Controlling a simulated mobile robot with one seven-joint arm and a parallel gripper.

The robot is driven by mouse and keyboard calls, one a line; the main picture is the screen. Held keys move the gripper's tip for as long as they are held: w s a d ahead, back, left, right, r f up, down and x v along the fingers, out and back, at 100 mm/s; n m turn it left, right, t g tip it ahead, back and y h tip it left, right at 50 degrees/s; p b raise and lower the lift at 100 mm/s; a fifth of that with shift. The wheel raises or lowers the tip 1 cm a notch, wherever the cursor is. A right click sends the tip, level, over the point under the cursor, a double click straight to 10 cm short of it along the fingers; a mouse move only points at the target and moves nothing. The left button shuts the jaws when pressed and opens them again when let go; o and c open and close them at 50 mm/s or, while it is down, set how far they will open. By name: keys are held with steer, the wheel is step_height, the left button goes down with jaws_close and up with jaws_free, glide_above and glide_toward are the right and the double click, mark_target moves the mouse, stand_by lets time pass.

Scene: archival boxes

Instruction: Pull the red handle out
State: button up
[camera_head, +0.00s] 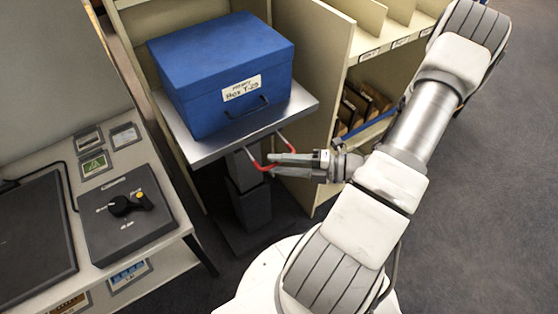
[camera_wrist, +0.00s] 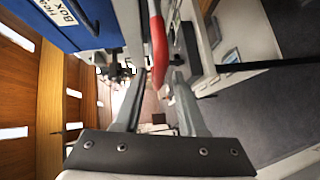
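The red handle (camera_head: 263,166) is a bent bar on two thin metal arms under the front edge of a grey tray (camera_head: 205,151). In the wrist view the red handle (camera_wrist: 158,50) runs up and down between the fingertips. My gripper (camera_head: 280,164) is at the handle, reaching in from the right, and its fingers cover part of the bar in the head view. In the wrist view my gripper (camera_wrist: 160,78) has its two fingers apart, with a gap beside the bar. Whether either finger touches the bar is unclear.
A blue archival box (camera_head: 215,75) with a white label sits on the tray. A cream shelf unit (camera_head: 335,60) stands close behind and right. A desk with a black control box (camera_head: 125,215) is at the left. Grey floor (camera_head: 480,220) is open at the right.

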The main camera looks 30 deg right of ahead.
stand_by(0.3)
steer(key=p+v, duration=0.2)
steer(key=v, duration=1.5)
steer(key=shift+s+d+r, duration=0.1)
